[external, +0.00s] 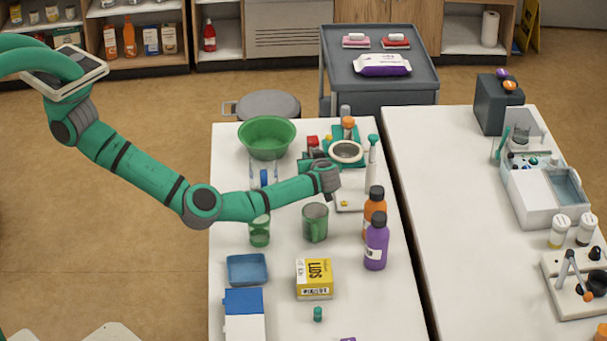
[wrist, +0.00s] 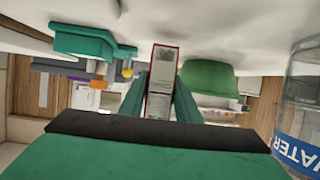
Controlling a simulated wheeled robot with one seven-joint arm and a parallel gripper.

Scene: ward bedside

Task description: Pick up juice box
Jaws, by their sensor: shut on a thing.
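The juice box (wrist: 162,80) is a narrow box with a pale grey face and red edges. It stands between the two green fingers of my gripper (wrist: 158,105) in the wrist view, and the fingers are shut on it. In the external view its red top (external: 312,142) shows just beyond my gripper (external: 311,157), on the far part of the white table; the rest is hidden by the gripper. I cannot tell whether its base touches the table.
A green bowl (external: 266,138) stands left of the gripper. A water bottle (wrist: 299,95) is close at the right in the wrist view. A round white-rimmed dish (external: 346,152), a green mug (external: 315,222) and orange (external: 374,208) and purple (external: 376,243) bottles stand nearby.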

